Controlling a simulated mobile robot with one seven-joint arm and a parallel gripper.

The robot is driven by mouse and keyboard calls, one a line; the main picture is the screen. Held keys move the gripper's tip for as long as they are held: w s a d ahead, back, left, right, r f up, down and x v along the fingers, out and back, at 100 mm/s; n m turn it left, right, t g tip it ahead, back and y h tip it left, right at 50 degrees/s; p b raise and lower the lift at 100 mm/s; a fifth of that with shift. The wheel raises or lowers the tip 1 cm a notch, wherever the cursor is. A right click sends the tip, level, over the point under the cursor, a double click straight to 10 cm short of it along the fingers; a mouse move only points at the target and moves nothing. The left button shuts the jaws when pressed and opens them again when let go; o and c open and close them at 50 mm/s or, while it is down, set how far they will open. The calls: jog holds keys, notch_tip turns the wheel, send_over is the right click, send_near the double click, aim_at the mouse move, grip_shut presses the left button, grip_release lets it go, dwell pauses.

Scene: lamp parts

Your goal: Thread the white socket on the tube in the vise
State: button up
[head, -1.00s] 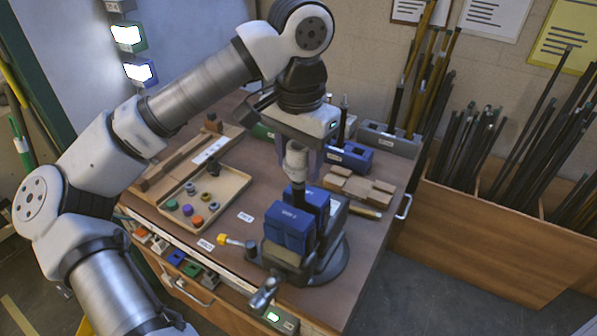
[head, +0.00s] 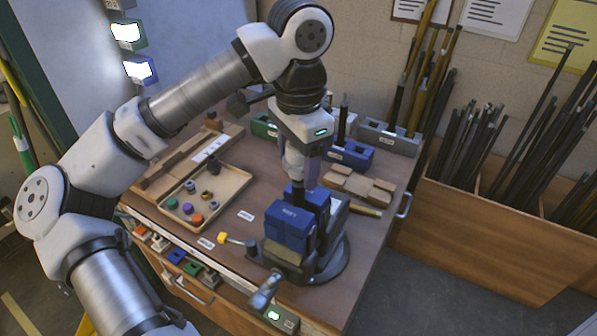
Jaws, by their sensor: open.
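The vise (head: 290,226) with blue jaws stands at the front right of the bench. A dark tube (head: 313,194) rises upright from between its jaws. The white socket (head: 293,163) is at the top of the tube, directly under my gripper (head: 303,165). My gripper points straight down with its fingers around the socket's height, and it is open. One purplish finger shows to the right of the socket; the other is hard to make out. The socket's lower edge and its seat on the tube are partly hidden, so I cannot tell how far it is on.
A tan tray (head: 236,181) with several small coloured caps lies left of the vise. A yellow-headed tool (head: 222,238) lies in front of the tray. Blue (head: 350,155) and grey (head: 388,139) blocks and wooden pieces (head: 357,185) lie behind and to the right. The vise handle (head: 264,292) juts past the front edge.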

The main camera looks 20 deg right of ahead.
jog(key=n+b, duration=0.1)
jog(key=n, duration=0.5)
jog(key=shift+s+r+n, duration=0.1)
jog(key=shift+r+n, duration=0.05)
jog(key=shift+n, duration=0.25)
jog(key=shift+d, duration=0.1)
jog(key=c, duration=1.1)
jog(key=shift+m, duration=0.5)
jog(key=shift+c, duration=0.2)
jog(key=o, duration=1.3)
jog(key=shift+o, duration=0.2)
